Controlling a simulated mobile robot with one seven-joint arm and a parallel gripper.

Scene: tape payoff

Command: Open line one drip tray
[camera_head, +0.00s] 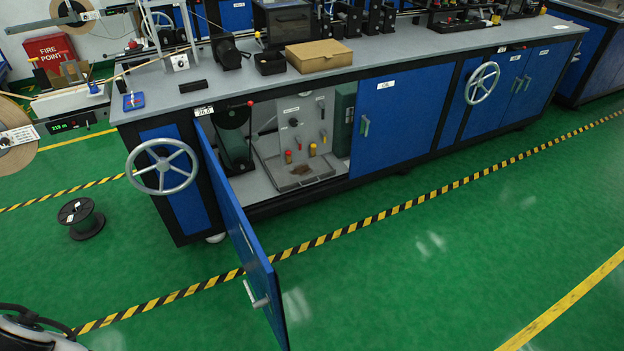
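A shallow grey tray (306,182) sits low inside the open cabinet at the left end of the long bench, at the front of the cabinet floor. A brown patch lies in it. Its front edge is near the cabinet opening, and I cannot tell whether it is pulled out at all. The blue cabinet door (232,215) stands swung open toward me, with a metal handle (256,294) near its lower end. My gripper is not in view; a white and black part at the lower left corner looks like my own body.
A grey panel (294,125) with knobs and red and yellow fittings stands behind the tray. A handwheel (162,166) sticks out left of the door. A black spool (81,217) lies on the floor at left. Green floor before the bench is clear, crossed by striped tape (345,229).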

